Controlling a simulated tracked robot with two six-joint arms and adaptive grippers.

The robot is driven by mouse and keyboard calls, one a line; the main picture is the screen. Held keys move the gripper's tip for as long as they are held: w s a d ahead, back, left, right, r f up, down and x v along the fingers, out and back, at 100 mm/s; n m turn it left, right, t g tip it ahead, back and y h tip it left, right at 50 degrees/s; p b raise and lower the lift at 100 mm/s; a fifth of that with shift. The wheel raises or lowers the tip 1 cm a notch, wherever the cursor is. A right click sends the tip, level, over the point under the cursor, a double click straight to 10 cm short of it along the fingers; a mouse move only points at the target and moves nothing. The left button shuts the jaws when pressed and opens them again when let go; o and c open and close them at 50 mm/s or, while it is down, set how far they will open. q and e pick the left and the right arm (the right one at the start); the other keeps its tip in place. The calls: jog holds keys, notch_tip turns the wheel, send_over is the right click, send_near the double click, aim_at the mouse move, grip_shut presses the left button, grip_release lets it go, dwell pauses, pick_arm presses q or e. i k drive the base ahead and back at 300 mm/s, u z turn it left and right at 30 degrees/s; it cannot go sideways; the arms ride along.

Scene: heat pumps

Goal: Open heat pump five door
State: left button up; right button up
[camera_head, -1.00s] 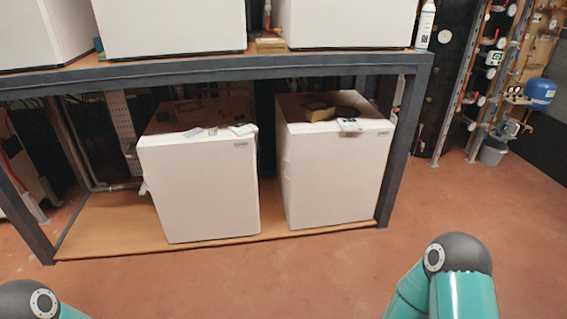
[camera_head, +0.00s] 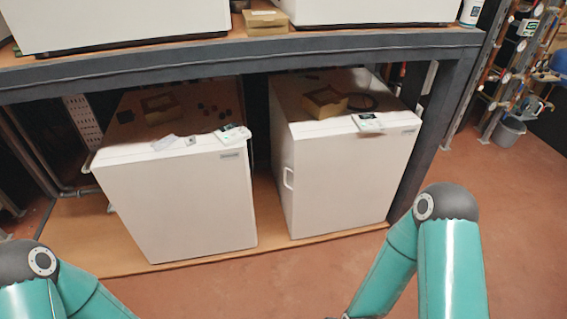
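Two white heat pumps stand side by side on the wooden lower shelf: a left one (camera_head: 178,205) and a right one (camera_head: 345,180). Both front panels look closed. A small white handle (camera_head: 288,178) shows on the left side of the right unit. I cannot tell which unit is number five. Parts of more white units (camera_head: 120,22) show on the upper shelf. My teal arms come in at the bottom left and bottom right, in front of the shelf. Both grippers are out of the frame or too cut off to make out.
A dark metal frame (camera_head: 240,55) carries the upper shelf and has a post (camera_head: 437,125) right of the right unit. Open cardboard boxes (camera_head: 325,102) and small parts lie on the lower units. A grey bucket (camera_head: 509,131) stands at the right. The reddish floor (camera_head: 510,215) is clear at right.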

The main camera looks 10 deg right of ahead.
aim_at(339, 183)
jog(key=i, duration=1.3)
